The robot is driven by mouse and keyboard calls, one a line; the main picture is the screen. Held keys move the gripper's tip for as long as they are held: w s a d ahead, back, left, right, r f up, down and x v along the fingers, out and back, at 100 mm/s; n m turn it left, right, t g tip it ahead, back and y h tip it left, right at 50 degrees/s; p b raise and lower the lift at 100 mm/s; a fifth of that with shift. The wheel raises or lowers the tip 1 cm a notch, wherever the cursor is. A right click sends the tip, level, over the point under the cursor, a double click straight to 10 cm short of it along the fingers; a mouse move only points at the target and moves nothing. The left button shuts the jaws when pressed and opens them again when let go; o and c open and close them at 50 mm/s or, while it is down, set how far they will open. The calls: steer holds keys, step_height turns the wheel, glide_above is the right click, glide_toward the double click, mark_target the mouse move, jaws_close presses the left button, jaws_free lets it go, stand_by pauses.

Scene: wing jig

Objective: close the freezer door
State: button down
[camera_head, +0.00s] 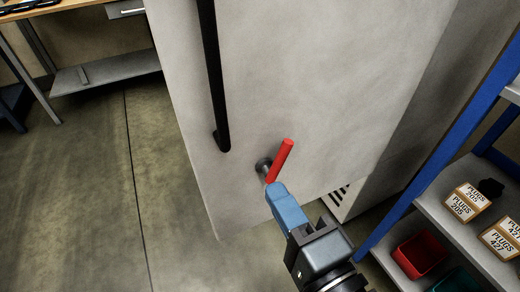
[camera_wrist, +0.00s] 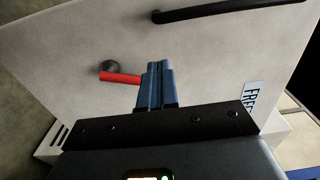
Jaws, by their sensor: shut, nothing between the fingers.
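The freezer door (camera_head: 310,70) is a large pale grey panel that fills the middle of the head view; it also fills much of the wrist view (camera_wrist: 90,40). A long black handle (camera_head: 216,80) runs along its left part. A red lever (camera_head: 282,160) on a round dark hub (camera_head: 264,166) sits below the handle; the lever also shows in the wrist view (camera_wrist: 120,78). My gripper (camera_head: 276,190) is shut and empty, its blue fingertips (camera_wrist: 158,66) right beside the lever's end. I cannot tell if they touch. I cannot tell how far the door stands open.
A vented pale base (camera_head: 342,200) shows below the door's right part. A blue-framed shelf (camera_head: 440,150) with plug boxes (camera_head: 468,200) and a red bin (camera_head: 420,254) stands close on the right. A workbench (camera_head: 60,14) stands at upper left. The floor (camera_head: 90,200) left of the door is clear.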

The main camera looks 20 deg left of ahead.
mark_target(236, 128)
steer(key=p+x, duration=0.1)
steer(key=x, duration=1.2)
steer(key=shift+w+a, duration=0.3)
steer(key=shift+w+a, duration=0.1)
